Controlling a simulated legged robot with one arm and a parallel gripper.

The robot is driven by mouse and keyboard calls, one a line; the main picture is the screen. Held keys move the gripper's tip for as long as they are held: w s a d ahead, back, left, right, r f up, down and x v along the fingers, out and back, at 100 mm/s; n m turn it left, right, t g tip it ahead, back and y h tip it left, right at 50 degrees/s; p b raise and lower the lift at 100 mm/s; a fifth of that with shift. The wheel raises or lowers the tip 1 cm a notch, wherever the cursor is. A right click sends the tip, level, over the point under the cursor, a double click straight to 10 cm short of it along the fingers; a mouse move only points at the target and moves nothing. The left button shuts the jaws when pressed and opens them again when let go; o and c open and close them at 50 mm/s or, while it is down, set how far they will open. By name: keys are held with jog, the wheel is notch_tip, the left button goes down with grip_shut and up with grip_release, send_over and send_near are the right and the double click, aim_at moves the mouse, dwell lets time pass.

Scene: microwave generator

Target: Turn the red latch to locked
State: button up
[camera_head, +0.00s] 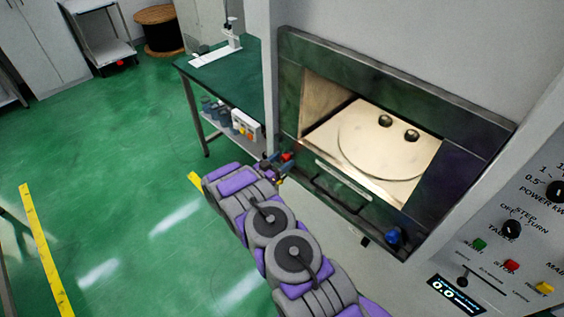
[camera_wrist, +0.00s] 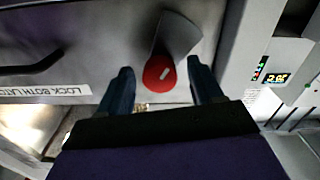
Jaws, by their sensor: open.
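The red latch (camera_wrist: 159,72) shows in the wrist view as a round red knob with a pale mark, joined to a grey flat piece (camera_wrist: 177,33). In the head view, the red latch (camera_head: 287,156) is small at the lower left corner of the microwave front. My gripper (camera_wrist: 160,68) is open, with one dark finger on each side of the red knob; contact is not visible. In the head view, my gripper (camera_head: 275,173) is beside the latch and partly hidden by my arm.
A blue knob (camera_head: 393,236) sits at the front's lower right. A black bar handle (camera_head: 340,196) runs between the knobs, below a white label (camera_head: 343,180). A green-topped bench (camera_head: 222,72) stands left of the microwave. A control panel (camera_head: 520,225) is at right. Open green floor lies left.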

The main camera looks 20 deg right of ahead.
jog(key=shift+d, duration=0.15)
jog(key=c, duration=1.1)
